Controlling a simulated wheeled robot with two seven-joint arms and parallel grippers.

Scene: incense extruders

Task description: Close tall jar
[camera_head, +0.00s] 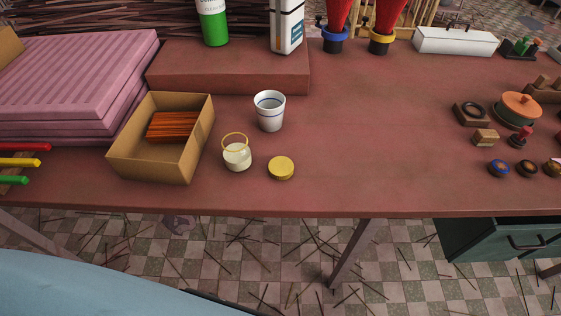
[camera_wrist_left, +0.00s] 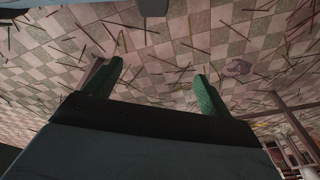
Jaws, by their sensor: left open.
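A small clear jar (camera_head: 237,157) with a yellow rim and pale contents stands upright on the table, its mouth uncovered. A round yellow lid (camera_head: 281,168) lies flat on the table just right of the jar, apart from it. In the left wrist view my left gripper (camera_wrist_left: 158,80) has its two green fingers wide apart with nothing between them, above the checkered floor and away from the jar and lid. Neither gripper shows in the head view. My right gripper is in neither view.
A white cup (camera_head: 270,110) stands behind the jar. A cardboard box (camera_head: 190,164) with orange sticks is close on its left. A raised block (camera_head: 230,75) with bottles is behind. The table (camera_head: 370,150) is clear to the lid's right.

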